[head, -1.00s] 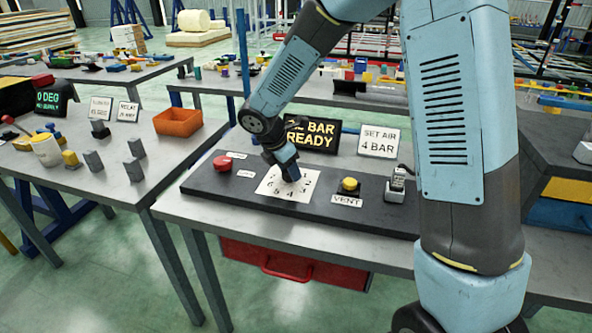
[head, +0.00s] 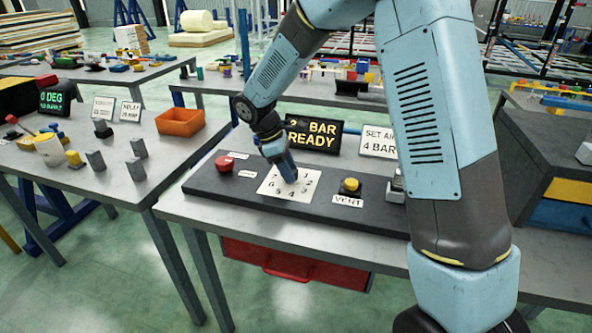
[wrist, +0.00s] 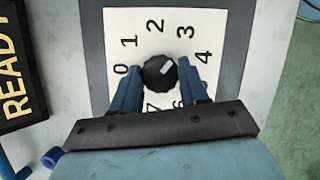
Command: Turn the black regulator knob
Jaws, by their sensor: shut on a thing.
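The black regulator knob (wrist: 157,76) sits in the middle of a white dial plate (wrist: 160,20) with printed numbers. Its pale mark points to the upper right in the wrist view, roughly between 3 and 4. My gripper (wrist: 160,66) is shut on the knob, one finger on each side. In the head view my gripper (head: 287,176) reaches down to the dial plate (head: 301,188) and hides the knob. The black display (head: 313,136) behind reads "BAR READY" in yellow; its figure is partly hidden by my arm. A sign (head: 378,141) beside it says set air, 4 bar.
On the same dark panel (head: 325,208) are a red button (head: 224,163) to the left and a yellow VENT button (head: 350,184) to the right. An orange bin (head: 180,122) stands on the left table. My arm covers the panel's right end.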

